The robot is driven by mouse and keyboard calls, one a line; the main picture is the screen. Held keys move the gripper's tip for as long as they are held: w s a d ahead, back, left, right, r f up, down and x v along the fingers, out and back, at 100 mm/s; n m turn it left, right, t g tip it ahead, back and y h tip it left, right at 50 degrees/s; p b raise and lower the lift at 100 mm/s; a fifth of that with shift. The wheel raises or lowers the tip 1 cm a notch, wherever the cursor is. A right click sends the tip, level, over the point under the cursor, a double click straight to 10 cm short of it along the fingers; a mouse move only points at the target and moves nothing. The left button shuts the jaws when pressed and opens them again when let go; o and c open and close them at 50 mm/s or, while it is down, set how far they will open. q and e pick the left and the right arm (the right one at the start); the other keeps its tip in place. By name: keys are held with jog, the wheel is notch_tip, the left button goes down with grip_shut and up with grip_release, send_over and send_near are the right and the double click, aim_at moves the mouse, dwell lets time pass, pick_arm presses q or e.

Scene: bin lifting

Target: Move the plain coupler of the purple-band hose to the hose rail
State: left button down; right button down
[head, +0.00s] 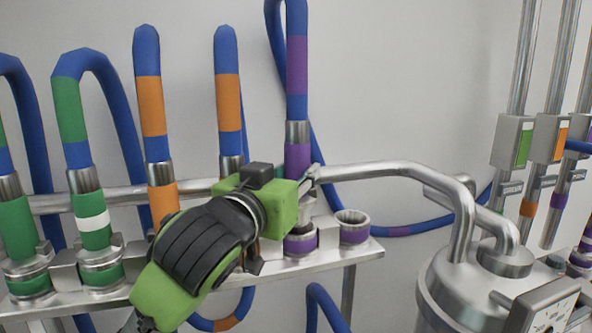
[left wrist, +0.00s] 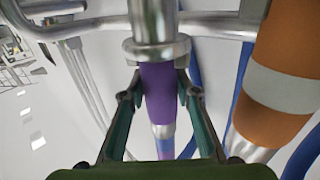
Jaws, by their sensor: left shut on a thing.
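The purple-band hose (head: 297,65) hangs in a blue loop with a purple band. Its purple coupler (head: 298,158) shows no white stripe and stands about upright. My left gripper (head: 306,188) is shut around this coupler, which also shows between the fingers in the left wrist view (left wrist: 158,92). The coupler's lower end is partly hidden by my gripper; it is directly over or in a purple-ringed socket (head: 300,244) on the metal rail (head: 330,256), and I cannot tell how deep. Right of it is an empty purple-ringed socket (head: 353,228). My right gripper is not in view.
Left along the rail stand green couplers (head: 15,230), one white-striped (head: 92,219), and orange-banded hoses (head: 150,105). A bent pipe (head: 400,170) runs behind to a metal tank (head: 460,285) at right. Vertical pipes with coloured boxes (head: 515,142) stand far right.

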pick_arm(q)
jog(key=shift+f, duration=0.15)
jog(key=shift+f+b, duration=0.75)
jog(key=shift+f, duration=0.35)
jog(key=shift+f, duration=0.4)
jog(key=shift+f+b, duration=0.45)
jog(key=shift+f, duration=0.4)
dwell(1.1)
jog(key=c, duration=1.5)
grip_release()
jog(key=shift+o, duration=0.2)
jog(key=shift+f, duration=0.1)
